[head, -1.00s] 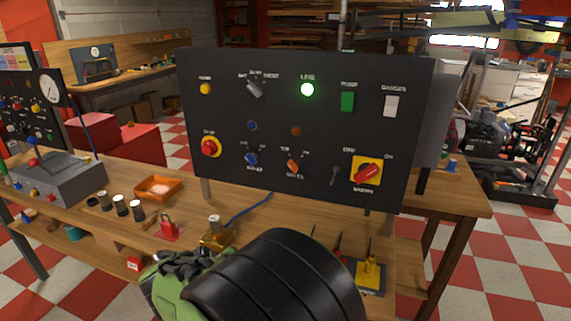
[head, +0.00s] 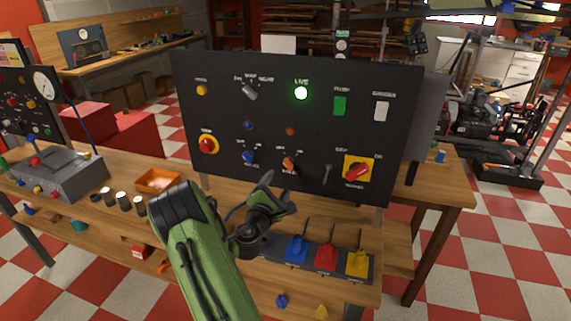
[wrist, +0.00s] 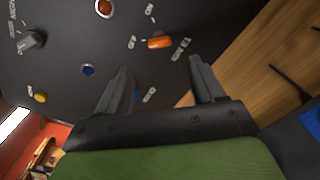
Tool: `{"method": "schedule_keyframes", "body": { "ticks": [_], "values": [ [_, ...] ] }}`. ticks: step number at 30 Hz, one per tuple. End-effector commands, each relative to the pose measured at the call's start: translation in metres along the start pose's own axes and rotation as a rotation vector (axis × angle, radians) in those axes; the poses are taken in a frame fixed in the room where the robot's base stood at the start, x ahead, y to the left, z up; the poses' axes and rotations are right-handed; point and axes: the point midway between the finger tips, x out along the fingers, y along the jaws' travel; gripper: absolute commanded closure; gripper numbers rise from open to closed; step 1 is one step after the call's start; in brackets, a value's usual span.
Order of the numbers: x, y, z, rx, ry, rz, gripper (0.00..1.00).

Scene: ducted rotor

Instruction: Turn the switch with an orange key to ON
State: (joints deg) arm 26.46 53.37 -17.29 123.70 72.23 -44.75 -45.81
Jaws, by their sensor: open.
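The switch with an orange key (head: 289,162) sits low in the middle of the black panel (head: 225,100), with small pale labels around it that are too small to read surely. In the wrist view the orange key (wrist: 159,43) lies nearly level in the picture, beyond the fingertips and between their lines. My gripper (head: 281,192) is open and empty, below and in front of this switch. Its two fingers show in the wrist view (wrist: 160,68), apart from the key. A blue-key switch (head: 248,157) is to the left, partly hidden by a finger in the wrist view.
A red stop button (head: 207,145) is at left. A green lamp (head: 301,93) glows. Blue, red and yellow blocks (head: 326,256) stand below on the bench.

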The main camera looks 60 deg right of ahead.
Motion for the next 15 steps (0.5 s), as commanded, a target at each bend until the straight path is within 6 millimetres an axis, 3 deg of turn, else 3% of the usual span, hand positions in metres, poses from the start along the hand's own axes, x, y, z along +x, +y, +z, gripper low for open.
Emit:
{"method": "schedule_keyframes", "body": {
  "ticks": [3, 9, 15],
  "values": [
    [0.031, 0.003, 0.005, 0.006, -0.005, -0.001, 0.32],
    [0.074, 0.002, 0.003, 0.006, -0.002, 0.000, 0.32],
    [0.092, 0.001, 0.000, 0.003, 0.001, 0.000, 0.32]
  ]
}}
